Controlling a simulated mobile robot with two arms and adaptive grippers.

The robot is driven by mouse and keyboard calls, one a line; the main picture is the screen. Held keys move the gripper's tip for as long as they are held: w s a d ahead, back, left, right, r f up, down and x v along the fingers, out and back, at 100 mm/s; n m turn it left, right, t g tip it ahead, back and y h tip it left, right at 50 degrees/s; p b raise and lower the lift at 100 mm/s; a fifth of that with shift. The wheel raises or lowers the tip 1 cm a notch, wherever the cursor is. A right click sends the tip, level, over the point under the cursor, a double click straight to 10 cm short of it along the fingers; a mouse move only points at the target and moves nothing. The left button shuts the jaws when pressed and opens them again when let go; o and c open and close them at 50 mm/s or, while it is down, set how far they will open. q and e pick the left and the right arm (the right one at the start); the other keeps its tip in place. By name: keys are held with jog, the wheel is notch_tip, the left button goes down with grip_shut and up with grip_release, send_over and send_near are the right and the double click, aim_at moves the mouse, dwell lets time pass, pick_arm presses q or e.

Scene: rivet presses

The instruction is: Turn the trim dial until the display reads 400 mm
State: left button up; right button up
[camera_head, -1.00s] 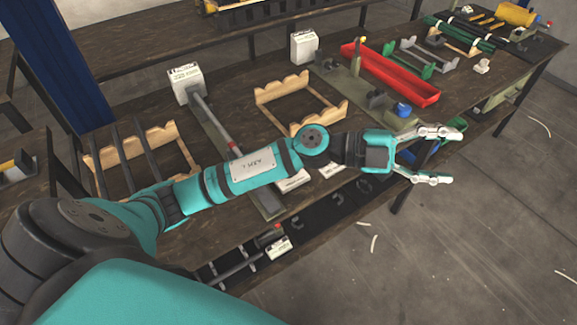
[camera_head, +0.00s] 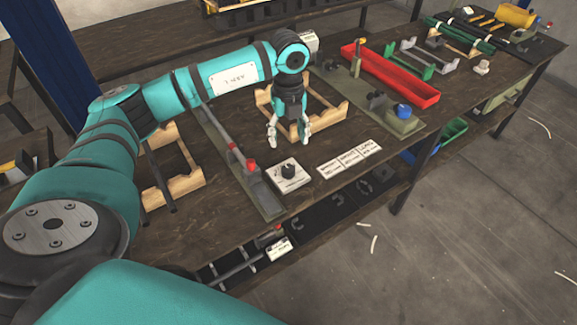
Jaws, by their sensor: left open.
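The trim dial (camera_head: 288,171) is a dark knob on a small white box near the front of the bench, beside the lower end of a long rail fixture. My left gripper (camera_head: 288,141) points down just behind the dial, in front of a wooden rack. Its two fingers are apart with nothing between them, and it appears not to touch the dial. I cannot make out any display reading. My right gripper is not in view.
The rail (camera_head: 228,150) with a red handle lies left of the dial. White printed cards (camera_head: 350,160) lie to its right. A wooden rack (camera_head: 335,112), a green fixture with a blue knob (camera_head: 403,111) and a red tray (camera_head: 420,92) stand farther back.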

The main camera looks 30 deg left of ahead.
aim_at(288, 168)
pick_arm(q)
notch_tip(288, 168, down, 12)
jog(key=shift+f+p, duration=0.2)
jog(key=shift+p, duration=0.3)
jog(key=c, duration=1.1)
jog(key=shift+c, duration=0.2)
